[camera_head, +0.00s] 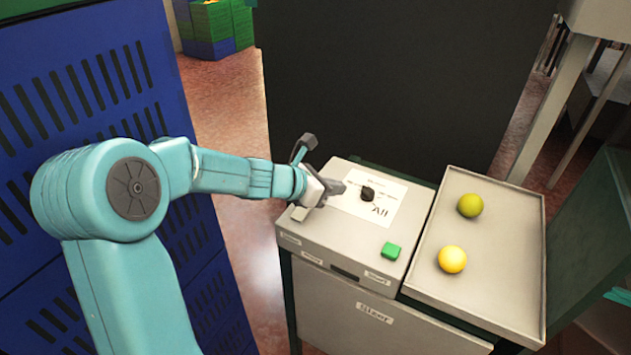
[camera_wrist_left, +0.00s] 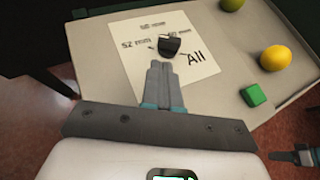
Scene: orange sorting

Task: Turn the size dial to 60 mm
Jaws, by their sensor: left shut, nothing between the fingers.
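The size dial is a small black knob (camera_head: 367,193) on a white label sheet (camera_head: 385,208) on top of the grey machine (camera_head: 310,233). In the left wrist view the knob (camera_wrist_left: 169,45) sits among printed words; "All" is clear at its lower right, and the mm labels are small and blurred. I cannot tell which label it points at. My left gripper (camera_head: 340,188) is shut and empty, just left of the knob in the head view. In the wrist view its fingertips (camera_wrist_left: 160,66) are just below the knob; contact is unclear.
A green button (camera_head: 391,250) is at the machine's front. A tray (camera_head: 490,303) at the right holds a green fruit (camera_head: 470,205) and a yellow fruit (camera_head: 452,259). A blue slotted crate stack (camera_head: 75,90) stands at left. Part of what seems my right gripper (camera_wrist_left: 305,158) shows.

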